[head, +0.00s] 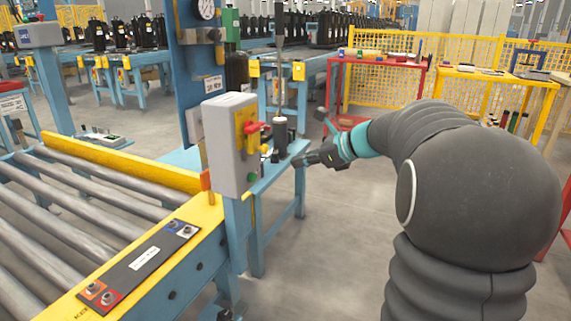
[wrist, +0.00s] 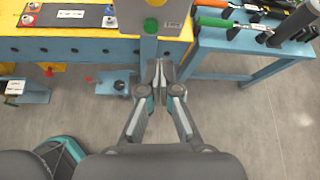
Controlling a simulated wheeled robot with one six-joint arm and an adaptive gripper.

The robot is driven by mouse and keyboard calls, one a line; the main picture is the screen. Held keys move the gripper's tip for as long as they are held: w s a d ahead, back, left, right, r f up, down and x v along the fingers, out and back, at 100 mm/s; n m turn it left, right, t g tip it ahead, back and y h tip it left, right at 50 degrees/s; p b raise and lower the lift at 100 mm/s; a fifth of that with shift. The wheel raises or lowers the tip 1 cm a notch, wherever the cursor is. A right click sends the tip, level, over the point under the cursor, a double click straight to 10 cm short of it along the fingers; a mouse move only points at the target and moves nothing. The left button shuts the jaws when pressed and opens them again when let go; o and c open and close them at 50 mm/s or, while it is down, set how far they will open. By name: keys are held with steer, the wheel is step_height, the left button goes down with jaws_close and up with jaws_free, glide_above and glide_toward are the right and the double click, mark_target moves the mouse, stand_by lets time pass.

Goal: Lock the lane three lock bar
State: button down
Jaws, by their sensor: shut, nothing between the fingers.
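My gripper (head: 308,159) is in front of the small blue bench in the head view. In the wrist view its fingers (wrist: 160,72) meet at the tips, shut and empty, over the gap between the yellow conveyor side and the bench. I cannot surely tell which part is the lane three lock bar. An orange-red piece (head: 205,181) stands at the near end of the yellow rail, beside the grey control box (head: 232,143). No lane number is readable.
The roller conveyor (head: 80,205) fills the left, with a dark button panel (head: 143,263) on its yellow edge. The blue bench (head: 272,176) carries tools, including a green-handled one (wrist: 214,22). Below the yellow side are small blue brackets (wrist: 112,87). Open floor (head: 330,240) lies right of the bench.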

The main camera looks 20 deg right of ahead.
steer(key=shift+v, duration=1.15)
steer(key=s+f+n+g+h, duration=0.4)
steer(key=s+f+n, duration=0.7)
steer(key=s+n, duration=0.1)
steer(key=s+a+n+h, duration=0.2)
steer(key=s+a+n, duration=0.3)
steer(key=s, duration=0.4)
steer(key=s+a+n+h, duration=0.2)
steer(key=s+a+n, duration=0.3)
steer(key=s+n, duration=0.3)
steer(key=shift+s+t, duration=0.3)
steer(key=shift+s, duration=0.45)
